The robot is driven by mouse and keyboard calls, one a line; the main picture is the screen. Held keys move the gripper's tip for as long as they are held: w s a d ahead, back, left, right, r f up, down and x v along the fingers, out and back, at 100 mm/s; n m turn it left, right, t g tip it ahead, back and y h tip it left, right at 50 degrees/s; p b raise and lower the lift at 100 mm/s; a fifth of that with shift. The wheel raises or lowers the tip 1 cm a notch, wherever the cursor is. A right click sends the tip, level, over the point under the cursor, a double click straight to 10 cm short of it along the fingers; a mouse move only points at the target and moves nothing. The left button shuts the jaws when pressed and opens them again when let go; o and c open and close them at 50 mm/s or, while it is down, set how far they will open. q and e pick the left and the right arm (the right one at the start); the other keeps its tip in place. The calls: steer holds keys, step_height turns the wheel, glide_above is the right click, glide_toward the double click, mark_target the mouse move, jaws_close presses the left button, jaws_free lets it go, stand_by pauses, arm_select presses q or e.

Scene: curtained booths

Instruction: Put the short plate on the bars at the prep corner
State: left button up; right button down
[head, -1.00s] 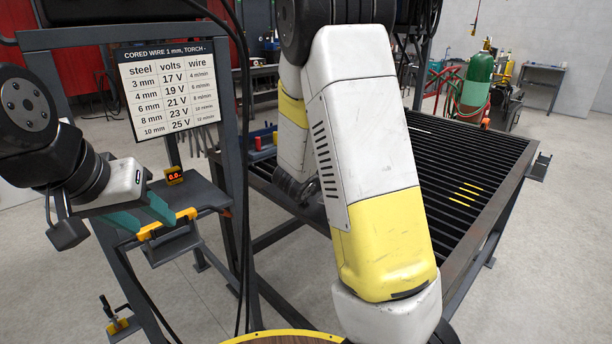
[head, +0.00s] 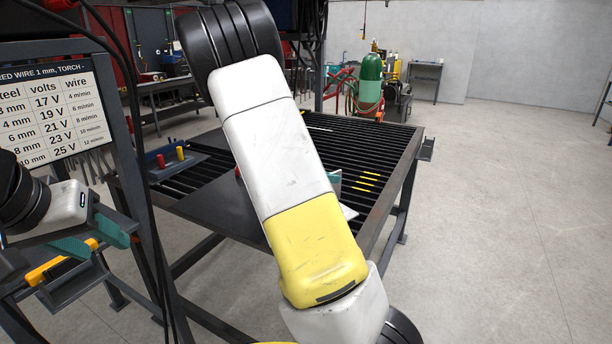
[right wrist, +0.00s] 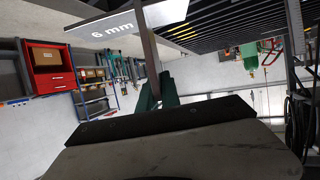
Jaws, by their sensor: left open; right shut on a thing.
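The slatted table of dark bars (head: 385,147) carries short yellow marks near its right side. My right arm crosses the middle of the head view and hides most of its gripper; a teal finger (head: 335,181) shows past it, over the bars. In the right wrist view the right gripper (right wrist: 157,88) is shut on a grey plate (right wrist: 88,32) marked "6 mm", which joins a narrow edge-on strip at the fingers. Whether the plate touches the bars I cannot tell. My left gripper (head: 92,240) is open, beside a yellow-handled clamp (head: 60,262) at the left.
A dark flat sheet (head: 205,200) covers the table's near left part. A blue tray (head: 175,155) with red and yellow pieces stands at its left edge. A post with a settings chart (head: 45,115) and hanging cables stands at the left. The floor at the right is clear.

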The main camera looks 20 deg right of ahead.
steer(key=shift+f, duration=2.85)
steer(key=shift+f, duration=0.3)
steer(key=c, duration=1.5)
jaws_free()
steer(key=shift+f, duration=0.15)
steer(key=shift+a, duration=0.1)
steer(key=v, duration=0.7)
steer(key=shift+s+a+r, duration=0.15)
steer(key=shift+a+r, duration=0.1)
